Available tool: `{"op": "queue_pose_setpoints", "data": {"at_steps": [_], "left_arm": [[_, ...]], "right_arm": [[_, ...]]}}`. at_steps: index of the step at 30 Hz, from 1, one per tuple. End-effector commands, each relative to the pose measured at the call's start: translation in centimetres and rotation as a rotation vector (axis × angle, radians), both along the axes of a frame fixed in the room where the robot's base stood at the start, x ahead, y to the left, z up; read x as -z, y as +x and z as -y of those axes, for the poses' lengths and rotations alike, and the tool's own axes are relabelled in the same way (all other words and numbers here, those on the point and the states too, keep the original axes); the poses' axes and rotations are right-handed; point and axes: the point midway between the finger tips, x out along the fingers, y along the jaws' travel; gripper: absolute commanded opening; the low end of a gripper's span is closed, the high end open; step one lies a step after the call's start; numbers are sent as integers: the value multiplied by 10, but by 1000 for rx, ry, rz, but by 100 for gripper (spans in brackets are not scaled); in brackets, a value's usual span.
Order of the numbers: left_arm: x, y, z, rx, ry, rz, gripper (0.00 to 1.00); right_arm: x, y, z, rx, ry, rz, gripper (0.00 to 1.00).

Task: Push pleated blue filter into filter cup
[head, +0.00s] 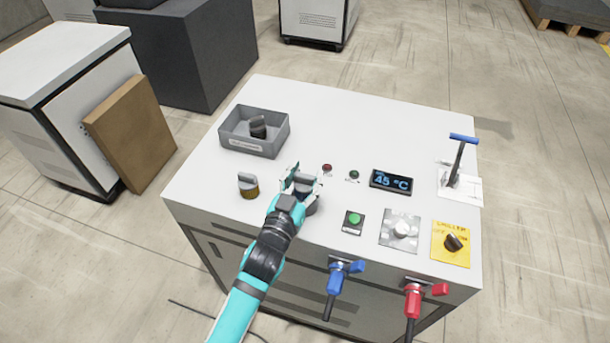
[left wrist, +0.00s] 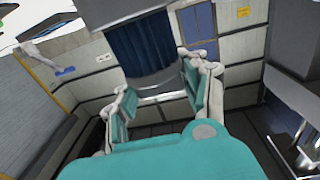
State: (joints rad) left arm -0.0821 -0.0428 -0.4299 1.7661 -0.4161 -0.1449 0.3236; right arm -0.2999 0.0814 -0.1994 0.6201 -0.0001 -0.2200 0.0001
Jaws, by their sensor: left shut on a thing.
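My left gripper (head: 305,187) is over the front left part of the white bench top. In the left wrist view its teal finger pads (left wrist: 161,90) stand on either side of a grey curved band below a dark blue pleated body, which looks like the blue filter (left wrist: 140,45). The gripper is shut on it. A dark grey round part, probably the filter cup (head: 311,207), shows just below the fingers in the head view. The gripper hides much of it, so I cannot tell how deep the filter sits. My right gripper is out of view.
A grey bin (head: 238,145) holding a dark cylinder stands at the back left. A brass-coloured round part with a grey grip (head: 248,186) is left of my gripper. A green button (head: 354,219), temperature display (head: 390,182) and blue-topped lever (head: 459,155) lie to the right.

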Motion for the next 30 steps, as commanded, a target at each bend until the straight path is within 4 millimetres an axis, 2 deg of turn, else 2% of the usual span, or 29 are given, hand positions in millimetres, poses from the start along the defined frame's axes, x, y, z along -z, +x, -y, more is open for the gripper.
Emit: {"op": "queue_pose_setpoints", "data": {"at_steps": [30], "left_arm": [[5, 0, 0, 1, 4, 1, 8]], "right_arm": [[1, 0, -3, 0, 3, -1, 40]]}}
